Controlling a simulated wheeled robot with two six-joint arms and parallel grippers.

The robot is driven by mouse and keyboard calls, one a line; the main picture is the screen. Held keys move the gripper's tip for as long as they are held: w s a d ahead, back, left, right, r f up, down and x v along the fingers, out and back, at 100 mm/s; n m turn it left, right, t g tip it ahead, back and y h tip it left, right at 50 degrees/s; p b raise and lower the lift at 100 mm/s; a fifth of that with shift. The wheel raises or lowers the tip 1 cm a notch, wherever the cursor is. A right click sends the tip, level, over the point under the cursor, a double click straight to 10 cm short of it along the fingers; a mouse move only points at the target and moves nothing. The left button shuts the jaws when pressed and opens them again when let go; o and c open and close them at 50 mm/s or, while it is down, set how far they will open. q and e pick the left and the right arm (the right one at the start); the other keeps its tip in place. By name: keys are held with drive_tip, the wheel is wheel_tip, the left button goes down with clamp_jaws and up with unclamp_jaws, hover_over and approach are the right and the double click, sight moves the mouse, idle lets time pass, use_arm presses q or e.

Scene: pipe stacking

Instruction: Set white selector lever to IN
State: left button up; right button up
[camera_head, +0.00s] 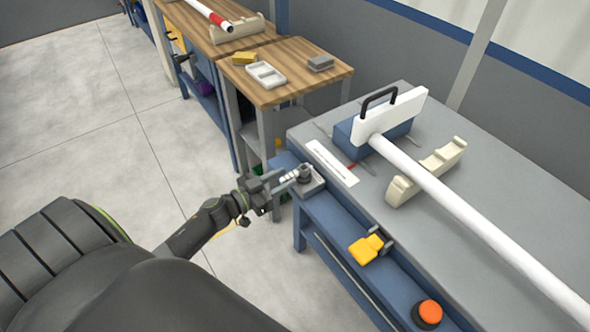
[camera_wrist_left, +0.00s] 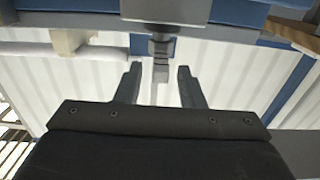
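The white selector lever (camera_head: 289,178) sticks out from a dark round pivot (camera_head: 305,171) on a small grey box at the left end of the blue bench front. My left gripper (camera_head: 277,182) is at the lever's outer end. In the left wrist view, its two fingers (camera_wrist_left: 159,75) are apart. A narrow light piece, seemingly the lever (camera_wrist_left: 162,92), shows in the gap between them, below the grey box (camera_wrist_left: 165,9). I cannot tell whether the fingers touch it. No IN marking is readable. My right gripper is not in view.
A yellow lever (camera_head: 367,248) and an orange button (camera_head: 430,312) are on the bench front. A wooden table (camera_head: 290,68) stands behind. The floor at left is clear.

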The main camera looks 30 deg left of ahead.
sight(295, 172)
use_arm(q)
drive_tip(key=x, duration=0.4)
drive_tip(key=shift+w+d, duration=0.15)
drive_tip(key=shift+w, duration=0.25)
clamp_jaws()
